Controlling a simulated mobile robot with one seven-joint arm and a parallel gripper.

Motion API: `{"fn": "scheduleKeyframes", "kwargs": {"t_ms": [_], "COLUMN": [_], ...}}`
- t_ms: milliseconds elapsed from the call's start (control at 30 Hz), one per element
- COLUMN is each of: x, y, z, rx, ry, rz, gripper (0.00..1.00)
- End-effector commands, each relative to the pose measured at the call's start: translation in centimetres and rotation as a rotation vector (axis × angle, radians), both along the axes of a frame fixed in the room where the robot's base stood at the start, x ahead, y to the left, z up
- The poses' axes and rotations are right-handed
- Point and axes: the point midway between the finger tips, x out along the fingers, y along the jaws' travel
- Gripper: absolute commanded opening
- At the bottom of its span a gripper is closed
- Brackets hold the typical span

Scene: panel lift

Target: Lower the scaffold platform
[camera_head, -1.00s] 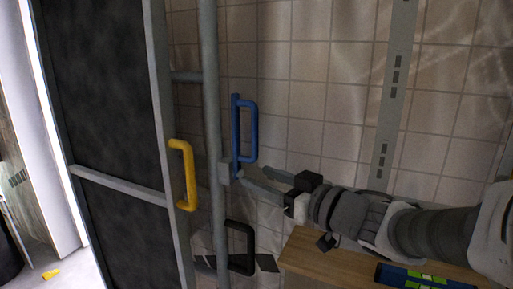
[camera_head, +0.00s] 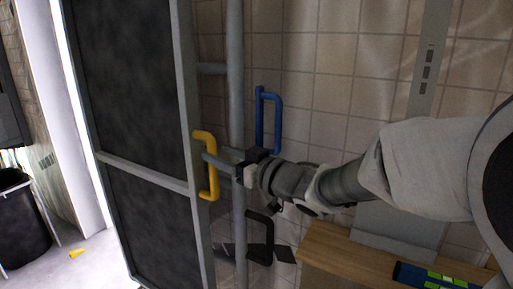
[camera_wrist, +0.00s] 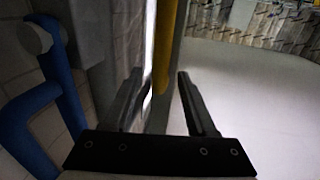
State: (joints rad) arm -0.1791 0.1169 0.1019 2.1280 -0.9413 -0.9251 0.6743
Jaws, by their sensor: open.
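A yellow handle (camera_head: 212,183) is fixed on the grey frame of a tall dark panel (camera_head: 125,100). My gripper (camera_head: 208,156) is open, its fingers reaching toward the yellow handle from the right. In the wrist view, the yellow handle (camera_wrist: 166,45) shows as a vertical bar ahead, between the two open fingertips (camera_wrist: 158,75). I cannot tell whether either finger touches it. A blue handle (camera_head: 277,122) is by the grey pole, behind and right of my gripper. It also shows large at the left of the wrist view (camera_wrist: 30,115). No scaffold platform can be clearly identified.
A grey vertical pole (camera_head: 236,60) stands just right of the panel. A black handle (camera_head: 262,240) sits below my gripper. A wooden surface (camera_head: 335,250) with a blue and green level (camera_head: 430,275) is lower right. A black bin (camera_head: 22,220) stands far left on open floor.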

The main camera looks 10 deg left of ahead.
Motion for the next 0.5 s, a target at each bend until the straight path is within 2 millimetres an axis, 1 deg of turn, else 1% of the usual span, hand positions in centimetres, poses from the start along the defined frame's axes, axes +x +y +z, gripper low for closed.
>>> {"fn": "scheduleKeyframes", "kwargs": {"t_ms": [33, 200, 333, 500], "x": [0.4, 1.5, 1.9, 2.0], "y": [0.8, 2.4, 2.9, 3.0], "z": [0.0, 0.0, 0.0, 0.0], "rx": [0.002, 0.001, 0.001, 0.001], "ry": [0.002, 0.001, 0.001, 0.001], "rz": [0.003, 0.001, 0.001, 0.0], "gripper": [0.57, 0.57, 0.57, 0.57]}}
